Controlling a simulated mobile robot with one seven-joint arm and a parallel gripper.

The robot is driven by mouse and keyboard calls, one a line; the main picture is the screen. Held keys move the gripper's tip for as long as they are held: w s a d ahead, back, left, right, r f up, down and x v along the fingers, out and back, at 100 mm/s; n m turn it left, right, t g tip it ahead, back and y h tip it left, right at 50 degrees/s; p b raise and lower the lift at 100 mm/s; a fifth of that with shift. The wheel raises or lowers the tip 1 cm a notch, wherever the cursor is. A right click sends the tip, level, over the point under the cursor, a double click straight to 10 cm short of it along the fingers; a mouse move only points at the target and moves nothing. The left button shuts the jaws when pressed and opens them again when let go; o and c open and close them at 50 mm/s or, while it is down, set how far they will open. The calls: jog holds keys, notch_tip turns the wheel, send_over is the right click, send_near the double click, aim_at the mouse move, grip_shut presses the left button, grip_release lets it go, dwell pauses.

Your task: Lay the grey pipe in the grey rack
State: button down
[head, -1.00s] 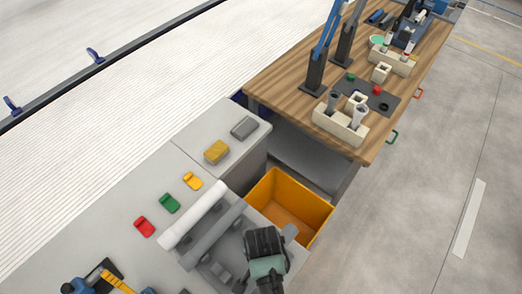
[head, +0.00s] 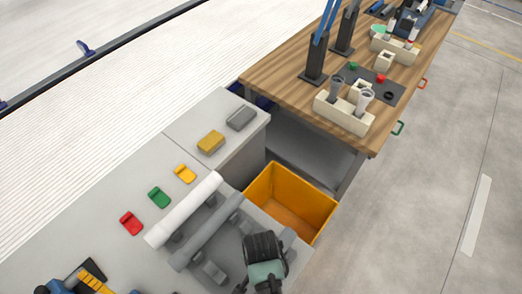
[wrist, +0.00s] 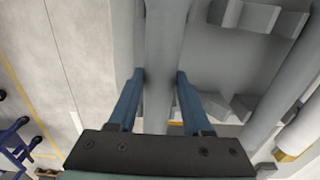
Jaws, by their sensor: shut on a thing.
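My gripper (head: 265,262) is over the near right part of the grey worktop in the head view. In the wrist view its two blue fingers (wrist: 158,76) are on either side of a grey pipe (wrist: 165,35), and the gripper is shut on it. In the head view my gripper hides most of this pipe; a grey end (head: 288,237) shows beside it. The grey rack (head: 213,271) is left of my gripper, its blocks also in the wrist view (wrist: 245,15). Another grey pipe (head: 207,231) lies across the rack, apart from the held one.
A white pipe (head: 184,209) lies beside the resting grey pipe. An orange bin (head: 325,215) stands by the worktop's right edge. Red (head: 131,223), green (head: 159,197) and yellow (head: 185,174) pieces lie left of the pipes. A wooden table (head: 270,75) stands farther back.

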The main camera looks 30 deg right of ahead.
jog(key=shift+f, duration=0.3)
jog(key=shift+c, duration=1.3)
grip_release()
notch_tip(320, 180, up, 13)
jog(key=shift+b, duration=0.35)
